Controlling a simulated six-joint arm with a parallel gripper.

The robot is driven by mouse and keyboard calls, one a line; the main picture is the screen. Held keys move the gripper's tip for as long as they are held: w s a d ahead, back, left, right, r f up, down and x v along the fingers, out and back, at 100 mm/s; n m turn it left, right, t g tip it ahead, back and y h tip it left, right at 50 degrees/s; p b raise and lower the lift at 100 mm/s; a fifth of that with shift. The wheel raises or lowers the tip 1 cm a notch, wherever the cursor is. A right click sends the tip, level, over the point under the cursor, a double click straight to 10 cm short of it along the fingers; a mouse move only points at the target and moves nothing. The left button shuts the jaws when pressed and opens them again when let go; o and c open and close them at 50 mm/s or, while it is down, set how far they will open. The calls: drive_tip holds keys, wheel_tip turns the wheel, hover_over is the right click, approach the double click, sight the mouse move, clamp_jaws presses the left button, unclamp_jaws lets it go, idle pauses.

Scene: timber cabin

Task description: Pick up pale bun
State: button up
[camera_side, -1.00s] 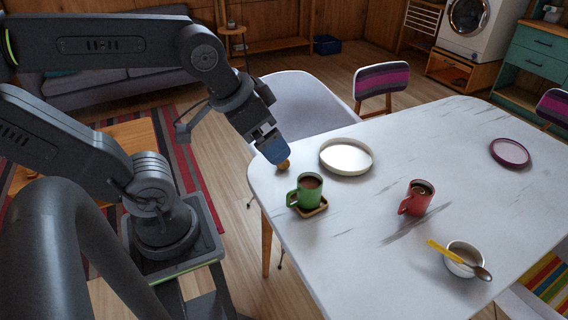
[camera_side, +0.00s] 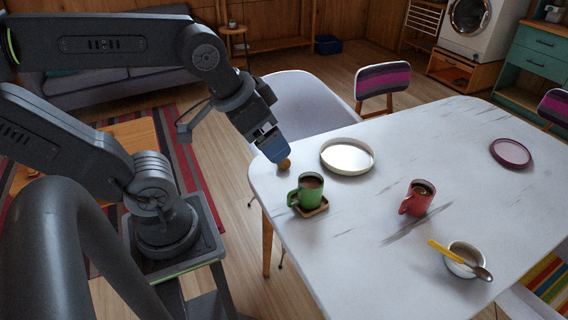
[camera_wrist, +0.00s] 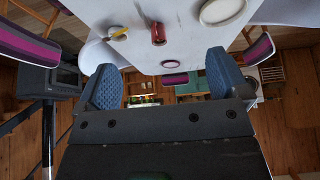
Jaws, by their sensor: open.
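A small round golden-brown bun (camera_side: 284,164) sits on the near left end of the white table (camera_side: 340,235), close to its edge. My gripper (camera_side: 277,156) points down at a tilt just above and beside the bun, its blue fingertips partly covering it. I cannot tell whether they touch. In the wrist view my gripper (camera_wrist: 163,72) is open, with two blue textured fingers set wide apart. The bun does not show in the wrist view.
A white plate (camera_side: 347,157) lies just right of the bun. A green mug (camera_side: 309,190) stands on a coaster (camera_side: 318,209) in front. Farther right are a red mug (camera_side: 417,198), a bowl with spoon (camera_side: 463,259) and a purple plate (camera_side: 511,153). A white chair (camera_side: 300,100) stands behind.

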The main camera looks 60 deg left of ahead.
drive_tip(key=shift+c, duration=1.3)
drive_tip(key=n+g+y, duration=0.4)
drive_tip(key=n, duration=0.9)
hover_over(284, 162)
wheel_tip(284, 162, down, 28)
drive_tip(key=shift+r, duration=0.15)
drive_tip(key=shift+x, duration=2.9)
drive_tip(key=shift+d, duration=0.15)
